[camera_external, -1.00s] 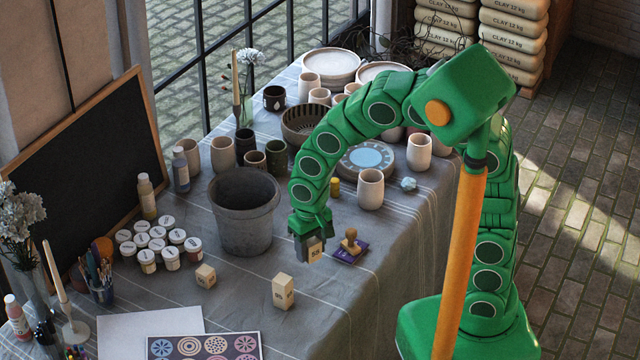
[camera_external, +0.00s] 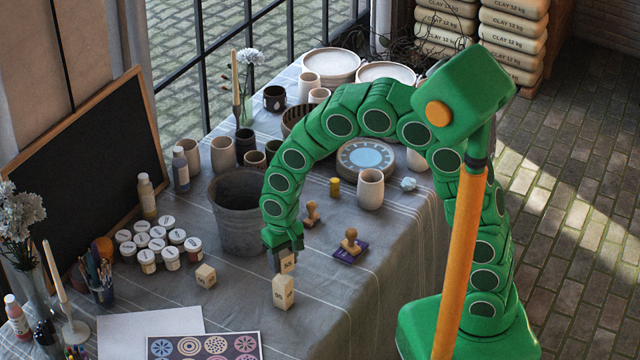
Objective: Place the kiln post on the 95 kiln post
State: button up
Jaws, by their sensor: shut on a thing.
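My gripper (camera_external: 285,254) is shut on a kiln post (camera_external: 288,263), a small pale block with a dark number on its face. The taller pale 95 kiln post (camera_external: 283,292) stands upright on the table below it. The held post is just above the standing post's top in the picture. I cannot tell whether the two touch. A shorter pale block (camera_external: 205,276) with a dark mark sits on the table to the left.
A grey bucket (camera_external: 236,230) stands close behind and left of my gripper. Wooden stamps (camera_external: 312,214) and (camera_external: 350,243) stand to the right, one on a purple pad. Lidded jars (camera_external: 171,258) cluster left. The cloth right of the 95 post is clear.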

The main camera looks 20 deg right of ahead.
aim_at(282, 269)
jog(key=shift+w+a+f, duration=0.15)
jog(key=shift+a+f, duration=0.05)
jog(key=shift+f, duration=1.6)
jog(key=shift+f, duration=0.1)
jog(key=o, duration=1.2)
jog(key=shift+c, duration=0.2)
notch_tip(282, 269, up, 12)
